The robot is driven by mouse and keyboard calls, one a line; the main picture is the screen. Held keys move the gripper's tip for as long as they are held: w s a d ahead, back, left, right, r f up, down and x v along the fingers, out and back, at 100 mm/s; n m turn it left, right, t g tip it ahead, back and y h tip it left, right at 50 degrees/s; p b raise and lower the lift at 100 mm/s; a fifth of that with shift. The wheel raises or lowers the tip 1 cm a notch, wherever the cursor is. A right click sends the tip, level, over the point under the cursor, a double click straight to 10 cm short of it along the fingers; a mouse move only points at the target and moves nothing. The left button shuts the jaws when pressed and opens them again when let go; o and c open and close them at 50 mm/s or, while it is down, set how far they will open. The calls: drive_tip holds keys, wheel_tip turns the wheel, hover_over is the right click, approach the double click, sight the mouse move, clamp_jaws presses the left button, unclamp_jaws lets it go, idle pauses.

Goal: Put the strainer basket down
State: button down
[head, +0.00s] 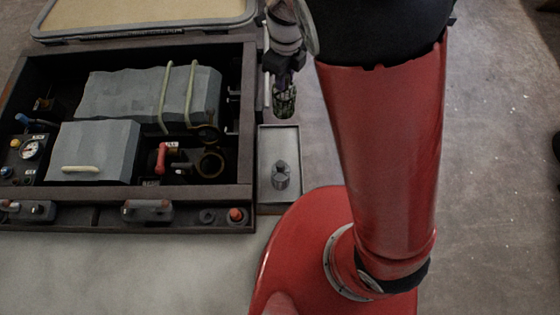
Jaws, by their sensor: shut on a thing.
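The strainer basket (284,104) is a small dark mesh cup with green bits on it, just right of the open engine box. My gripper (285,86) is above it, pointing down, and is shut on its top. The basket looks upright. My fingertips are small and partly dark against the basket.
A grey metal cap with a knob (281,177) sits in the tray. The open engine box (245,130) holds grey blocks, a red-handled valve (162,157) and a gauge (30,148). A hatch lid (150,16) lies behind. My red arm hides much of the right side.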

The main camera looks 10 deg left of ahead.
drive_tip(key=shift+s+a+r+m, duration=0.25)
drive_tip(key=shift+s+a+m, duration=0.1)
drive_tip(key=shift+a+m, duration=0.25)
wheel_tip(320, 180, down, 20)
drive_tip(key=b, duration=0.5)
drive_tip(key=c, duration=1.3)
unclamp_jaws()
drive_tip(key=shift+o, duration=0.2)
